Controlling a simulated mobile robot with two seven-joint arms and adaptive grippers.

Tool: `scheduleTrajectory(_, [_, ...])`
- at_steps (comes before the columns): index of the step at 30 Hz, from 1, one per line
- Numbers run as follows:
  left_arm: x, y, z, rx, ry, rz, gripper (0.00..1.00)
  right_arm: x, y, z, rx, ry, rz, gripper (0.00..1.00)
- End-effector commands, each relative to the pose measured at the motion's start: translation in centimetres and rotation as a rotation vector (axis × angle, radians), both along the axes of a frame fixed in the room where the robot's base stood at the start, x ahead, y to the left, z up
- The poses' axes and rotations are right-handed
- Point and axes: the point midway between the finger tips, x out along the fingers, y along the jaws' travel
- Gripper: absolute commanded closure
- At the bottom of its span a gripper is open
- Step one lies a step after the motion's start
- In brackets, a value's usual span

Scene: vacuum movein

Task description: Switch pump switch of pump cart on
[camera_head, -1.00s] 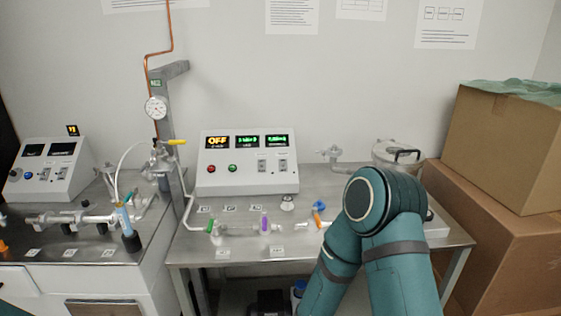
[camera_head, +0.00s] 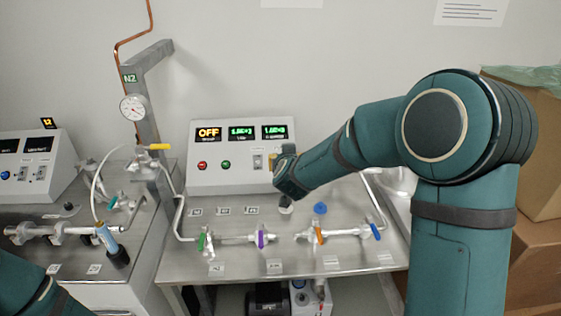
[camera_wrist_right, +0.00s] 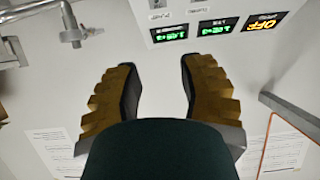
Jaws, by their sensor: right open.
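The pump cart (camera_head: 185,264) is a metal table with a white control box (camera_head: 235,180) at its back. The box's left display (camera_head: 208,134) reads OFF, and it also shows in the wrist view (camera_wrist_right: 262,22). One rocker switch (camera_head: 257,161) shows on the box's lower right face; the switch beside it is largely hidden by my right gripper. My right gripper (camera_wrist_right: 158,75) is open and empty in the wrist view, its fingers apart below the box's edge in that picture. In the head view it is close in front of the box's right end. My left gripper is out of view.
Glass tubing with green, purple (camera_head: 261,239), orange and blue valves runs along the cart's front. A gauge (camera_head: 132,107) and post stand at the left. A second control box (camera_head: 38,165) is on the left bench. Cardboard boxes (camera_head: 543,235) stand at the right.

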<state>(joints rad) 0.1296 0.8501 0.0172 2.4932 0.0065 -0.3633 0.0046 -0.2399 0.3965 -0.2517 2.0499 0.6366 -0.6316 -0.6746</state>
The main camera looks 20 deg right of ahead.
Motion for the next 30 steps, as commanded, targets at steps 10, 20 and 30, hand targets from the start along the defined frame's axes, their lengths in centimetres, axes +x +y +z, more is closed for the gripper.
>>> scheduleTrajectory(10, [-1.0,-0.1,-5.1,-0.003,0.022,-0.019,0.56,0.0,0.0,-5.2,0.001,0.0,0.002,0.61])
scheduleTrajectory(20, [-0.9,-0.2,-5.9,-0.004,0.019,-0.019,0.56,3.2,-0.9,-6.7,0.0,0.001,0.0,0.61])
scheduleTrajectory(30, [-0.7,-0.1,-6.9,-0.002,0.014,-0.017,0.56,9.0,-2.6,-9.2,0.001,0.001,0.001,0.61])
